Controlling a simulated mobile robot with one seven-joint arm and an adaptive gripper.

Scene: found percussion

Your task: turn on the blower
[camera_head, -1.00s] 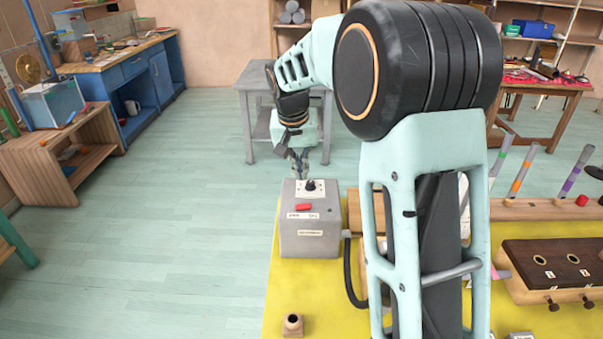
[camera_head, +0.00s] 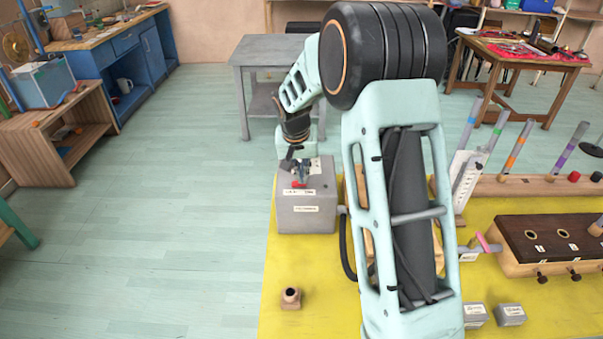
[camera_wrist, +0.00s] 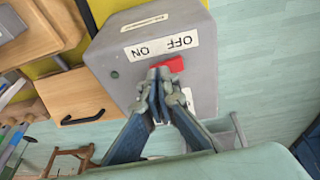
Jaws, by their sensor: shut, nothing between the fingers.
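The blower is a grey box (camera_head: 307,218) at the left far edge of the yellow table; its top face fills the middle of the wrist view (camera_wrist: 115,80). A red switch (camera_wrist: 174,64) sits on it beside a white label (camera_wrist: 160,45) reading OFF and ON, upside down in the wrist view. My gripper (camera_wrist: 159,73) is shut and empty, its fingertips right at the switch and covering part of it. I cannot tell whether they touch it. The switch's position is unclear. In the head view my gripper (camera_head: 301,179) is over the box top, and the knob there is hidden.
A small wooden cup-like piece (camera_head: 290,298) stands in front of the box. A dark wooden block with holes (camera_head: 550,238) and a rail of coloured tubes are at right. Floor left is clear.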

